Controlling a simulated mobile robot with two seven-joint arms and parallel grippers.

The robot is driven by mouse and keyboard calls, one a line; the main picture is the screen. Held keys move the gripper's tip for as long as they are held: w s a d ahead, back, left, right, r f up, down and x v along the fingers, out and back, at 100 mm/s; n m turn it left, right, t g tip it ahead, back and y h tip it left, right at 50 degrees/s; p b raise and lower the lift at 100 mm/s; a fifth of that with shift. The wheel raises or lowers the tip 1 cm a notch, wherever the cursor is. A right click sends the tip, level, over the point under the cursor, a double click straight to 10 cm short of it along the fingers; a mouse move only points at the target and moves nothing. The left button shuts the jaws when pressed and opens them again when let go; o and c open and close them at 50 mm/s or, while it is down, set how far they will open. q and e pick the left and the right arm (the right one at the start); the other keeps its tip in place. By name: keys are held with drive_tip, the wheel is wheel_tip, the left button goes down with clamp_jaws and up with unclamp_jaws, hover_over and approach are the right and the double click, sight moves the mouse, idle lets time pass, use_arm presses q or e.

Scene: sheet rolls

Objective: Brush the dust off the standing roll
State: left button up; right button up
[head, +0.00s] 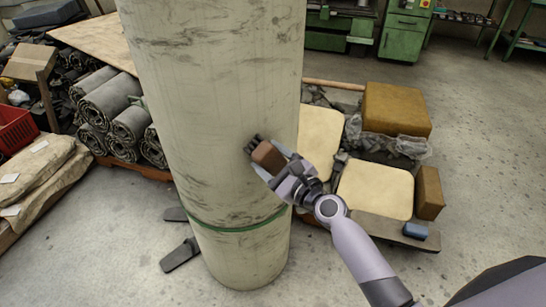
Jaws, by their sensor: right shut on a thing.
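The standing roll (218,90) is a tall, pale, upright cylinder in the middle of the head view. Dark dust smudges mark its surface, heavier near the top and again low down, above a green band (240,227) around its lower part. My right gripper (275,167) is shut on a brown brush (268,156). The brush's dark bristles face the roll's right front side, at or very near the surface; I cannot tell whether they touch. The left gripper is not in view.
Rolled grey sheets (110,102) lie on a pallet at the left, near a red crate (15,128). Pale pads (376,188), a tan block (396,108) and a small blue item (415,231) are at the right. Dark flat feet (180,255) stick out at the roll's base. The front floor is clear.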

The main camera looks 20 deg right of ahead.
drive_tip(key=shift+p+v, duration=0.35)
drive_tip(key=shift+v, duration=2.6)
drive_tip(key=shift+s, duration=0.1)
drive_tip(key=v, duration=0.2)
drive_tip(key=shift+s+d, duration=0.15)
drive_tip(key=shift+s, duration=0.25)
